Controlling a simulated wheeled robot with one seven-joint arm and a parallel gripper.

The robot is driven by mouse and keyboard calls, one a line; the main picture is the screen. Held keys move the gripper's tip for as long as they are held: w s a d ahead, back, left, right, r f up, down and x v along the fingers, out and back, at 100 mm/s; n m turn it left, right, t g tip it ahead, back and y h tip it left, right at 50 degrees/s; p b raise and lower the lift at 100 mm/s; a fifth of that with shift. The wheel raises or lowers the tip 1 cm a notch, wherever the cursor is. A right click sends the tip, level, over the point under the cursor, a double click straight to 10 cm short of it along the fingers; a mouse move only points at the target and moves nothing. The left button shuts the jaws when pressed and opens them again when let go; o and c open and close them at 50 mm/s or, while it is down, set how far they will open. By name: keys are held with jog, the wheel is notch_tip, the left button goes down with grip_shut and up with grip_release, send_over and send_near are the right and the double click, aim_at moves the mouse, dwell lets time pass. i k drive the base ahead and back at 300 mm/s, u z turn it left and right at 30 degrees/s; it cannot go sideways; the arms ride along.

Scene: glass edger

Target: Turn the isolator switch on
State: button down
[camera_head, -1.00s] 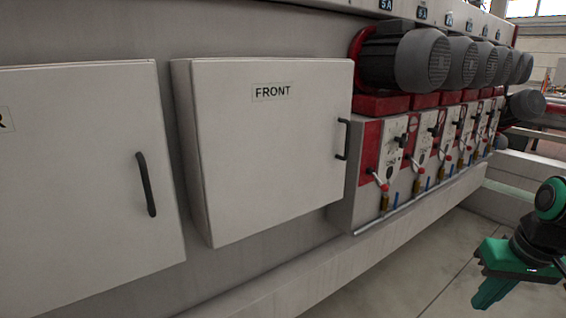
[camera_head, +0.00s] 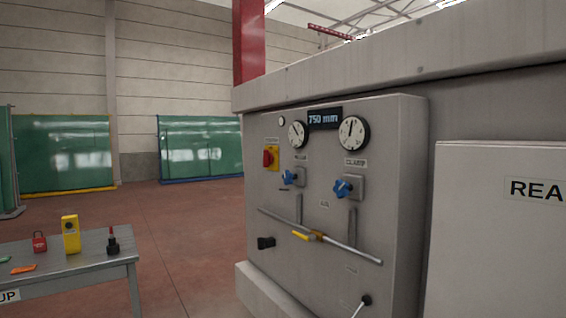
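The isolator switch (camera_head: 267,158) is a red rotary knob on a yellow plate. It sits at the upper left of the grey control panel (camera_head: 395,200) on the end of the machine. The knob's exact position is too small to read. My gripper is not in the current view, so its state and distance from the switch do not show.
The panel also carries two gauges, a 750 mm display (camera_head: 325,118), blue knobs (camera_head: 343,188) and a lever with a yellow part (camera_head: 308,236). A grey table (camera_head: 80,258) with a padlock and other small items stands at left. Red floor (camera_head: 190,220) lies open between them.

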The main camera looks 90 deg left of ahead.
aim_at(268, 157)
jog(key=u, duration=3.4)
jog(key=i, duration=0.8)
jog(key=u, duration=0.7)
jog(key=i, duration=1.1)
jog(key=z, duration=0.9)
jog(key=i, duration=0.55)
jog(key=z, duration=0.4)
